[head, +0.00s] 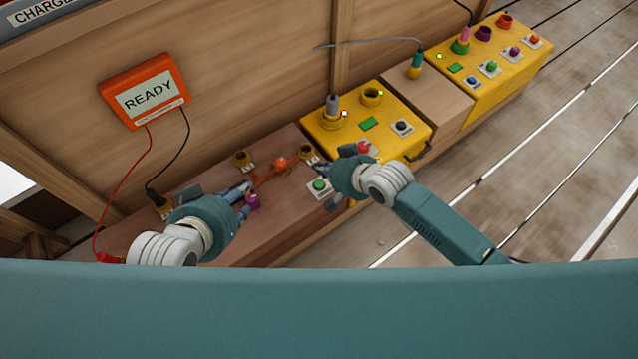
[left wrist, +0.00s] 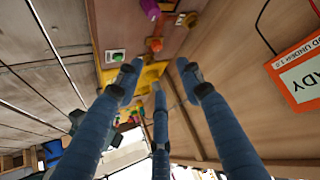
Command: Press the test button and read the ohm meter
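The orange ohm meter (head: 147,95) leans on the wooden wall and its screen reads READY. It also shows at the right edge of the left wrist view (left wrist: 300,75). A green button (head: 320,185) on a white plate sits on the wooden bench; the left wrist view shows it too (left wrist: 117,56). No label marks it as the test button. My left gripper (head: 246,196) is over the bench, left of the green button, its fingers spread and empty in the left wrist view (left wrist: 157,75). My right gripper (head: 338,180) is just right of the green button; its fingertips are mostly hidden.
An orange knob (head: 281,162), a magenta part (head: 252,200) and brass sockets (head: 243,158) are on the bench. A red button (head: 364,147) is by my right wrist. Yellow boxes (head: 415,133) with plugs and buttons stand farther right. Red and black leads hang from the meter.

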